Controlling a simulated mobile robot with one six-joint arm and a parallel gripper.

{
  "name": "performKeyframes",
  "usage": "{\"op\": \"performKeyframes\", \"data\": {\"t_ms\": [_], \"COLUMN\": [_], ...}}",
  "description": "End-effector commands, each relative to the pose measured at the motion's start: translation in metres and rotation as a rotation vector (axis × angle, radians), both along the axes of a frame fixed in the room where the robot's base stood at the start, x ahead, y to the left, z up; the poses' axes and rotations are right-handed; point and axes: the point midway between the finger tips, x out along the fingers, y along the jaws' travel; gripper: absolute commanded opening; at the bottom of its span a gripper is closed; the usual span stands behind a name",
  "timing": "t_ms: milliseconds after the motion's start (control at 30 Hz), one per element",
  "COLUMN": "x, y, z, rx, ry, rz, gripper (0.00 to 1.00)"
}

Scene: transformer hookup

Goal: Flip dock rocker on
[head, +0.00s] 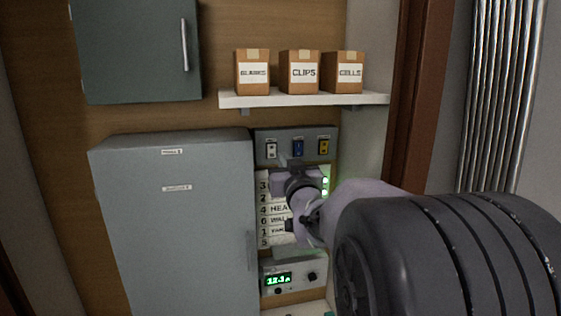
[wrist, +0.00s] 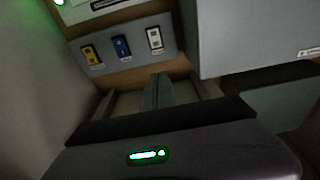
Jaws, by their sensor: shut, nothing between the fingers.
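A grey switch panel (head: 262,135) in the head view carries a white rocker (head: 271,149), a blue rocker (head: 298,148) and a yellow rocker (head: 324,146). The wrist view shows them in reverse order: yellow (wrist: 91,54), blue (wrist: 121,46), white (wrist: 155,39). Which one is the dock rocker cannot be read. My gripper (head: 283,160) is shut and empty, just below the panel between the white and blue rockers. In the wrist view its fingers (wrist: 158,88) point toward the white rocker, seemingly apart from it. The rocker positions are too small to tell.
A large grey cabinet (head: 175,225) stands close left of the panel. A shelf (head: 305,99) with several boxes hangs above. A labelled strip board (head: 277,209) and a unit with a green display (head: 278,280) sit below. A dark wall cupboard (head: 135,50) is upper left.

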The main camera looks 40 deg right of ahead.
Motion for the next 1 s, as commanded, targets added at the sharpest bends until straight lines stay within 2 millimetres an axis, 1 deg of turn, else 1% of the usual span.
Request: {"op": "performKeyframes", "data": {"t_ms": [133,533,567,633,667,767,800,867,900,967,1000], "x": [-0.007,-0.008,-0.008,-0.011,-0.015,-0.042,-0.059,-0.088,-0.109,-0.144,-0.168], "y": [0.003,0.003,0.004,0.014,0.024,0.075,0.1,0.137,0.161,0.195,0.217], "z": [0.001,0.001,0.0,-0.013,-0.025,-0.091,-0.123,-0.168,-0.197,-0.239,-0.265], "rx": [0.0,0.0,0.002,0.03,0.056,0.197,0.259,0.346,0.398,0.468,0.51], "ry": [0.0,0.0,0.001,0.027,0.053,0.208,0.288,0.408,0.488,0.607,0.684], "rz": [0.0,0.0,0.0,0.002,0.003,0.018,0.03,0.055,0.075,0.11,0.134], "gripper": [0.0,0.0,0.0,0.0,0.0,0.0,0.0,0.0,0.0,0.0,0.0]}}
